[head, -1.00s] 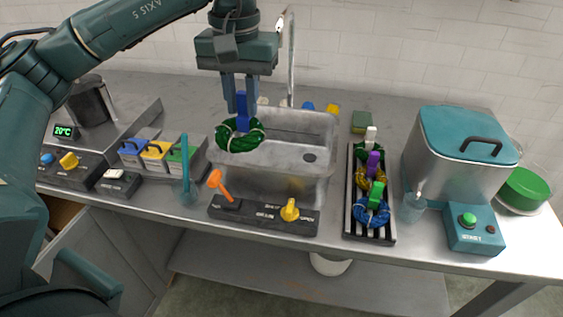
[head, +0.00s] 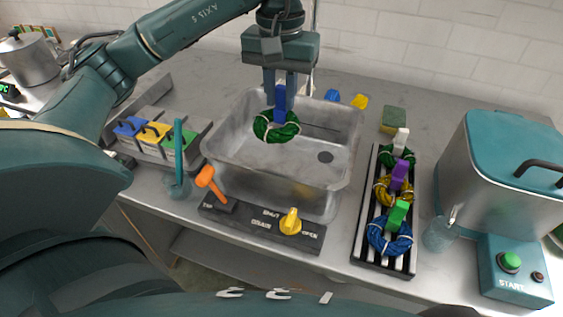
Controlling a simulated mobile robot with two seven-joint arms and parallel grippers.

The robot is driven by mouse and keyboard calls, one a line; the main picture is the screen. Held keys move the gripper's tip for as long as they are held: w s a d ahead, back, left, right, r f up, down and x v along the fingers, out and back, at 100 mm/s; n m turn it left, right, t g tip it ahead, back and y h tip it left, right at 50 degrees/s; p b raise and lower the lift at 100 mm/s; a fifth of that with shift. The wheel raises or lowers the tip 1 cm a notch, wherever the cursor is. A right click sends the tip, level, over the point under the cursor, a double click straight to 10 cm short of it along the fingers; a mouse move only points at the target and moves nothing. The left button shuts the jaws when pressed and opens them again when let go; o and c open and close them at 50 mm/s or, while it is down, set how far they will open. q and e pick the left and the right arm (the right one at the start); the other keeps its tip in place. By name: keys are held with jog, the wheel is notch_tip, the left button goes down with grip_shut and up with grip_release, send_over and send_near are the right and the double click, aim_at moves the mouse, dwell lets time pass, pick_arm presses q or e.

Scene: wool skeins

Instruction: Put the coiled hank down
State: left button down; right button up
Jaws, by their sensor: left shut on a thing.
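The coiled hank (head: 277,127) is a dark green ring of wool with a light tie and a blue tag (head: 280,103) standing up from it. My left gripper (head: 280,90) points down and is shut on the blue tag. The hank hangs over the grey sink basin (head: 230,160), seen against its left and back part. I cannot tell its exact height above the basin floor. My right gripper is not in view.
A dark rack (head: 365,245) right of the sink holds green, yellow and blue hanks with white, purple and green tags. A drain panel (head: 262,228) with an orange lever and yellow knob fronts the sink. A steel vat (head: 480,160) stands at right.

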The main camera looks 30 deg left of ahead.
aim_at(280, 112)
pick_arm(q)
notch_tip(280, 112, down, 16)
jog(key=shift+r+b, duration=0.15)
jog(key=shift+b, duration=0.5)
jog(key=shift+f, duration=0.2)
jog(key=c, duration=1.3)
grip_release()
jog(key=shift+r, duration=0.1)
jog(key=shift+o, duration=0.2)
notch_tip(280, 112, up, 12)
jog(key=shift+r+p, duration=0.15)
jog(key=shift+p, duration=0.15)
